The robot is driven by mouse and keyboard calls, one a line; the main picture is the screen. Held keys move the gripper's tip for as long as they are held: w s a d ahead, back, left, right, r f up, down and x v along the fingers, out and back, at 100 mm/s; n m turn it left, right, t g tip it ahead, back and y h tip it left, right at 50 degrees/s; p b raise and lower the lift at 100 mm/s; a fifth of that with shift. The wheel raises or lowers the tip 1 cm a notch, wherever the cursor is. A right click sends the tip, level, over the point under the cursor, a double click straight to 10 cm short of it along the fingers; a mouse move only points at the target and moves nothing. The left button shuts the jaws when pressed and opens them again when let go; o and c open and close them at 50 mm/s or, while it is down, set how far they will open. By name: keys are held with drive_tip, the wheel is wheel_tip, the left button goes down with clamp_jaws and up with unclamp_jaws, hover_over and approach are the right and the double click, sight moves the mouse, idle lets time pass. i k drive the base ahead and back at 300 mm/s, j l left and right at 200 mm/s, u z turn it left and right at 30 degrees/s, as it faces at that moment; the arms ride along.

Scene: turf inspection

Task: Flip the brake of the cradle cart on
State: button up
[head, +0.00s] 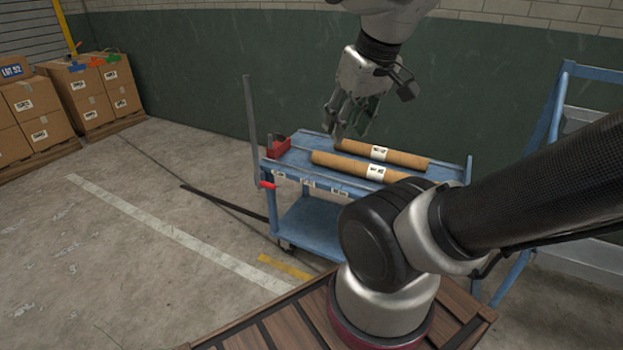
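The blue cradle cart (300,166) stands right of the picture's middle, with an upper tray and a lower shelf (312,222). Two brown cardboard tubes (382,155) with white labels lie side by side on the tray. A small red lever (267,185) sticks out at the cart's left front corner; it looks like the brake, and I cannot tell its setting. My gripper (350,134) points down above the tray's back part, right of the red lever and apart from it. Its fingers look spread, with nothing clearly between them. My arm hides the cart's front right part.
A red block (277,147) sits at the tray's left end. A grey upright post (250,130) stands just left of the cart. A blue frame (545,150) stands at right. Stacked cartons (90,88) are at far left. The floor left of the cart is mostly clear.

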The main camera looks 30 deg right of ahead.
sight(263, 184)
drive_tip(key=z, duration=0.4)
drive_tip(key=i+l+u, duration=0.1)
drive_tip(key=i+l, duration=0.15)
drive_tip(key=i, duration=0.2)
drive_tip(key=i+l, duration=0.25)
drive_tip(key=i, duration=0.15)
drive_tip(key=j+u, duration=0.05)
